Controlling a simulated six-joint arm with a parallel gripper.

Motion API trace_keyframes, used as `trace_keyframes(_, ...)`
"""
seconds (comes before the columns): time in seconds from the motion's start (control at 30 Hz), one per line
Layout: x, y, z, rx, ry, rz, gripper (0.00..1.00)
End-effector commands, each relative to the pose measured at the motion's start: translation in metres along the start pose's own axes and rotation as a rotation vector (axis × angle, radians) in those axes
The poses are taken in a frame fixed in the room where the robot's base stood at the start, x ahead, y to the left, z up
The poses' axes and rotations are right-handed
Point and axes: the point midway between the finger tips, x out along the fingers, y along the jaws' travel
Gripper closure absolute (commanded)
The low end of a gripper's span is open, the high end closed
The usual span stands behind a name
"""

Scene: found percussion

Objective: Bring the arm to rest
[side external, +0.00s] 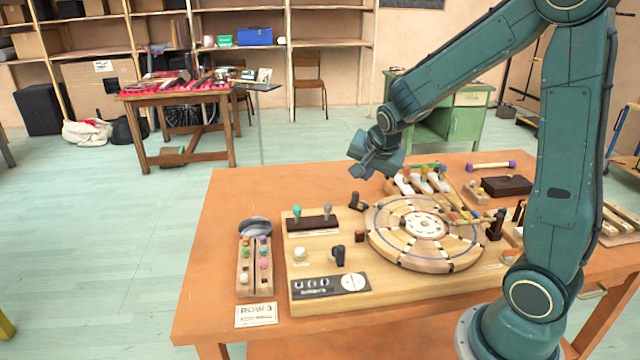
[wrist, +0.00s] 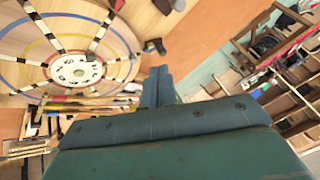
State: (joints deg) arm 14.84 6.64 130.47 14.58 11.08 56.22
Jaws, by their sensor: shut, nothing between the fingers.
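My gripper (side external: 372,170) hangs in the air above the back part of the orange table (side external: 228,215), behind and left of a round wooden disc (side external: 400,247). It touches nothing that I can make out. In the wrist view my gripper's fingers (wrist: 157,88) are together with nothing between them. The disc also shows in the wrist view (wrist: 25,45), with coloured rings and dark-and-white spokes. My arm reaches in from the right, bent at the elbow.
A wooden board (side external: 390,292) under the disc carries knobs, two levers and a dark panel. A rack with coloured pegs (side external: 243,265) and a card (side external: 256,315) lie left of it. Mallets and small instruments crowd the right. The table's left strip is clear.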

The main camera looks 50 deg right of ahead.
Motion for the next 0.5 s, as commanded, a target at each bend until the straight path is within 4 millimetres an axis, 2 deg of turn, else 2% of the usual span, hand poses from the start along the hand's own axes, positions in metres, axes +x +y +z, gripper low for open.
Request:
trace_keyframes(0.03, -0.015, -0.002, 0.005, -0.047, -0.014, -0.015, 1.00)
trace_keyframes(0.1, -0.032, -0.002, 0.012, -0.116, -0.035, -0.030, 1.00)
trace_keyframes(0.27, -0.071, 0.002, 0.030, -0.279, -0.083, -0.066, 1.00)
trace_keyframes(0.5, -0.124, 0.017, 0.058, -0.536, -0.143, -0.132, 1.00)
